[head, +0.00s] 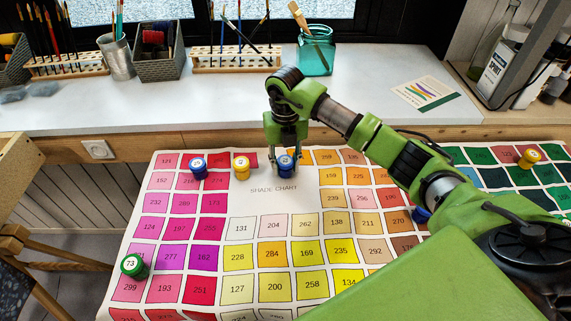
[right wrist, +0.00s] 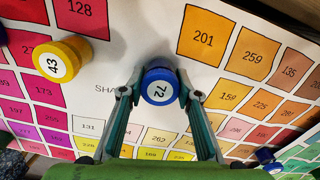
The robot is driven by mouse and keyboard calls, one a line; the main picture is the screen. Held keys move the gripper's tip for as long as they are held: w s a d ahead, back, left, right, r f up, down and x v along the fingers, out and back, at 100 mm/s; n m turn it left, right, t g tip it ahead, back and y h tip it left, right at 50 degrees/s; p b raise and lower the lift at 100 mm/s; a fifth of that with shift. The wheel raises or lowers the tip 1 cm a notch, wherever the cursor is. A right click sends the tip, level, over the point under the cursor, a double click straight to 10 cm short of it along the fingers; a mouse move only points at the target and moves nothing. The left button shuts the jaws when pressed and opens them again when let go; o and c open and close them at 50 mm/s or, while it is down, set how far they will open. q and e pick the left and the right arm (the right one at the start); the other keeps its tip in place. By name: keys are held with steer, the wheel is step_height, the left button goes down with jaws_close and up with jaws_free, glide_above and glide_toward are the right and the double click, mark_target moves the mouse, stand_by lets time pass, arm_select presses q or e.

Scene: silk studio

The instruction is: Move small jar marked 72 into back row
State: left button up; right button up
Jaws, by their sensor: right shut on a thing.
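The small blue jar marked 72 (right wrist: 159,87) has a white label on its lid. My right gripper (head: 286,140) points down with its fingers on either side of this jar, which also shows in the head view (head: 287,166). In the right wrist view the gripper (right wrist: 161,95) is shut on it. The jar is at the far part of the shade chart (head: 273,205), in line with a blue jar (head: 198,166) and a yellow jar marked 43 (head: 241,166). I cannot tell whether it touches the chart. My left gripper is not in view.
A green jar marked 73 (head: 132,266) stands at the front left. Another blue jar (head: 421,215) is partly hidden by my right arm, and a yellow jar (head: 530,157) stands far right. A white counter (head: 200,110) with brush holders and a teal glass jar (head: 316,58) lies behind.

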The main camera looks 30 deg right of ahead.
mark_target(285, 160)
steer(key=o, duration=1.1)
steer(key=shift+f, duration=0.2)
steer(key=shift+r, duration=0.1)
step_height(285, 160, up, 12)
steer(key=p, duration=0.8)
steer(key=shift+r+p, duration=0.1)
steer(key=shift+p, duration=0.3)
